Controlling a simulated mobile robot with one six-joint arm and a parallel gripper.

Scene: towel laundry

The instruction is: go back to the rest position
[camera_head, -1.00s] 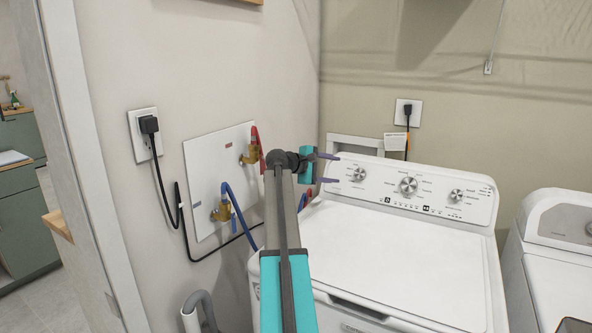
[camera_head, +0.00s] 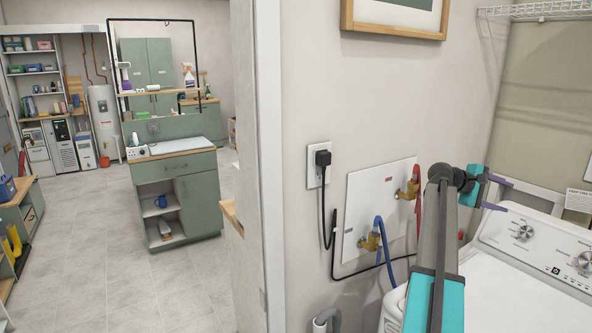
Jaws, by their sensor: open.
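My gripper (camera_head: 500,195) is at the right of the head view, at the end of my raised arm. Its two purple fingers point right and are spread apart with nothing between them. It is in front of the wall, near the upper left corner of the white washer (camera_head: 520,272). The washer's control panel (camera_head: 545,249) with its knobs is just right of and below the fingers. No towel shows in view.
A wall edge (camera_head: 259,160) stands between me and a room at left. There a green cabinet (camera_head: 178,196) stands on open tiled floor (camera_head: 107,272). Blue and red hoses and a plugged cord (camera_head: 323,158) are on the wall left of my arm.

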